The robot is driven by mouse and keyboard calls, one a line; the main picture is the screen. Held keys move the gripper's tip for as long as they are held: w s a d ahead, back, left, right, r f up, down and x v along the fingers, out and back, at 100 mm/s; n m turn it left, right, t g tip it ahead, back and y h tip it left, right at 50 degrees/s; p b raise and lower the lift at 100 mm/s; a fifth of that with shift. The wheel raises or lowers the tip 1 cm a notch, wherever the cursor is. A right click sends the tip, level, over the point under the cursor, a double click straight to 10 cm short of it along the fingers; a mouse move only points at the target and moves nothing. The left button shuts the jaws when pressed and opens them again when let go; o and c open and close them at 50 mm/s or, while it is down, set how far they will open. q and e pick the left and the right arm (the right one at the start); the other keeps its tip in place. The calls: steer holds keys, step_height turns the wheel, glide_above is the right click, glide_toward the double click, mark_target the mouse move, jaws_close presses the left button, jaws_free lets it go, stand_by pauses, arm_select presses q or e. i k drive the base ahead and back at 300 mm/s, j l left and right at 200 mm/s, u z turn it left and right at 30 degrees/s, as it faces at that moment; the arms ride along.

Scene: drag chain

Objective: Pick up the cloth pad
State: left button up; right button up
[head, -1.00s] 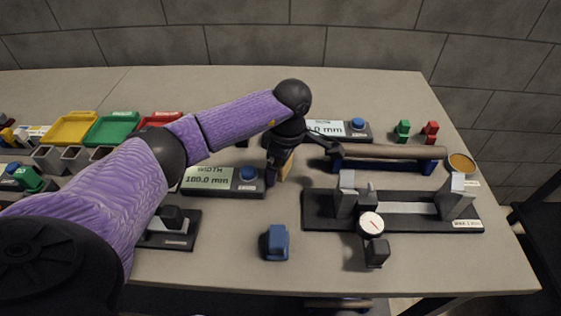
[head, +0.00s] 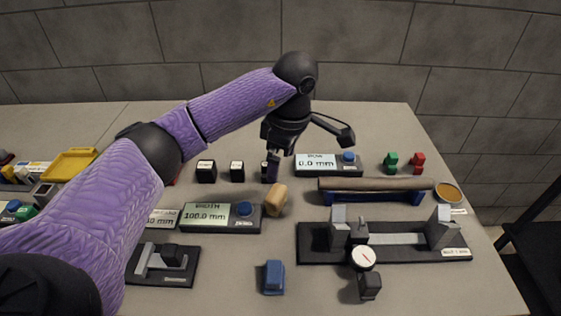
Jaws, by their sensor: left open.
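A tan, rounded block that looks like the cloth pad (head: 276,199) stands on the table just right of the width display. My left gripper (head: 307,150) is open and empty, above and behind the pad, with its fingers spread wide. It is apart from the pad, and the pad's front is in plain view. My right gripper is not in view.
The width display (head: 208,217) is left of the pad and the bow display (head: 328,165) behind it. A long bar on a blue stand (head: 375,190) and a dial gauge fixture (head: 385,242) are to the right. A blue block (head: 273,278) lies in front. Small black blocks (head: 237,171) stand behind.

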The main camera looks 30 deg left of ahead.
mark_target(275, 271)
steer(key=u, duration=1.05)
